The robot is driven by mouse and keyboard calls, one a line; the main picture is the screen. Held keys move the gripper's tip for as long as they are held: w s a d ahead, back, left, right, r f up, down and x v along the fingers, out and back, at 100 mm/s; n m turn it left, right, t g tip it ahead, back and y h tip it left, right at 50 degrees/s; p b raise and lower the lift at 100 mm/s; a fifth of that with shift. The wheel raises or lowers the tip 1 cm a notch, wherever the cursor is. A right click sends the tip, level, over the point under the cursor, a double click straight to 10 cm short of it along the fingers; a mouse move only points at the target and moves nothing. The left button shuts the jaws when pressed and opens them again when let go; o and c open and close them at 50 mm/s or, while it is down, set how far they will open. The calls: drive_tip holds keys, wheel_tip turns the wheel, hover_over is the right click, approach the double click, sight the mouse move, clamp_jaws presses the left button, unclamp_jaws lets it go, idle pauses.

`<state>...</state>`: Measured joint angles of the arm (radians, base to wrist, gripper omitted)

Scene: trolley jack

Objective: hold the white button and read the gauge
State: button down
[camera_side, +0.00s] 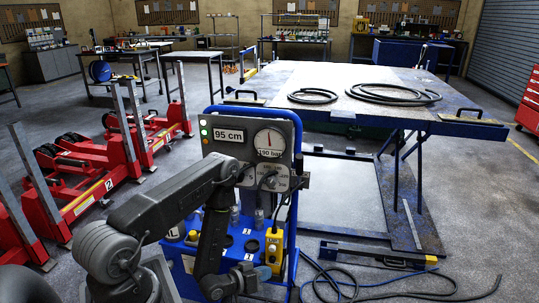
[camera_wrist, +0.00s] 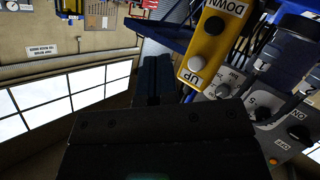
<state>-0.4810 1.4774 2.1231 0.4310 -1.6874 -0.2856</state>
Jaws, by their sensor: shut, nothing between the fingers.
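The white button (camera_wrist: 196,63), marked UP, sits on a yellow control box (camera_wrist: 207,43) in the wrist view, with a black button marked DOWN on the same box. The yellow box (camera_side: 274,249) hangs at the trolley's front right in the side view. My gripper (camera_wrist: 155,62) is shut and empty, its dark fingers left of the box in the wrist view; in the side view it is low beside the box. I cannot tell whether it touches the box. The round gauge (camera_side: 268,141) has its needle roughly straight up, above a "190 bar" label. A display (camera_side: 229,136) reads "95 cm".
The blue trolley (camera_side: 296,215) carries a grey panel with knobs and several bottles. A lift table (camera_side: 285,80) with coiled hoses stands behind. Red jacks (camera_side: 115,150) stand at left. Cables (camera_side: 400,285) lie on the floor at right.

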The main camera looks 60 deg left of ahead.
sight(272, 249)
idle(0.5)
drive_tip(key=s+d, duration=0.2)
drive_tip(key=shift+s+d, duration=0.35)
drive_tip(key=w+a, duration=0.6)
drive_tip(key=shift+w+a, duration=0.15)
idle(0.4)
drive_tip(key=shift+a, duration=0.1)
idle(1.9)
drive_tip(key=shift+w+a, duration=0.2)
drive_tip(key=shift+w, duration=0.05)
